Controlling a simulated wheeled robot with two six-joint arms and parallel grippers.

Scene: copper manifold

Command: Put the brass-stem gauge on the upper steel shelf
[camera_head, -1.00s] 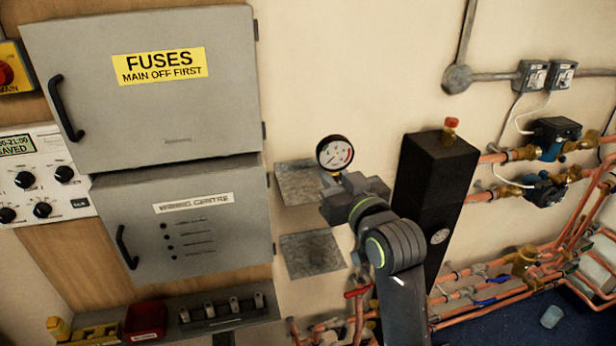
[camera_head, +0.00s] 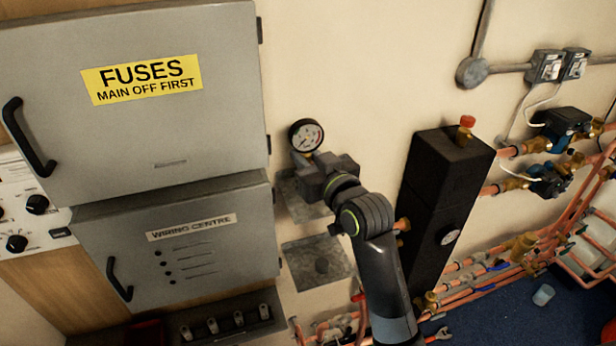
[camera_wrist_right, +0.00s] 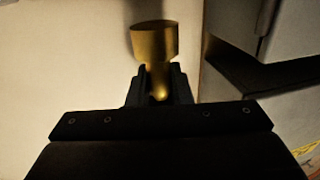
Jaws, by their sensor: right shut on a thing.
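The gauge (camera_head: 306,136) has a round white dial with a dark rim and stands upright above my right gripper (camera_head: 312,168) in the head view. My right gripper is shut on its stem. In the right wrist view the brass stem (camera_wrist_right: 154,42) sits between the fingers (camera_wrist_right: 158,88). The upper steel shelf (camera_head: 297,205) is a grey plate on the wall, partly hidden behind my right gripper. The gauge shows over the shelf's far left part; I cannot tell the gap between them. My left gripper is not in view.
A lower steel shelf (camera_head: 318,264) is below. The grey fuse box (camera_head: 205,120) and wiring centre box (camera_head: 180,255) stand close on the left. A tall black unit (camera_head: 447,190) and copper pipes (camera_head: 490,275) are on the right.

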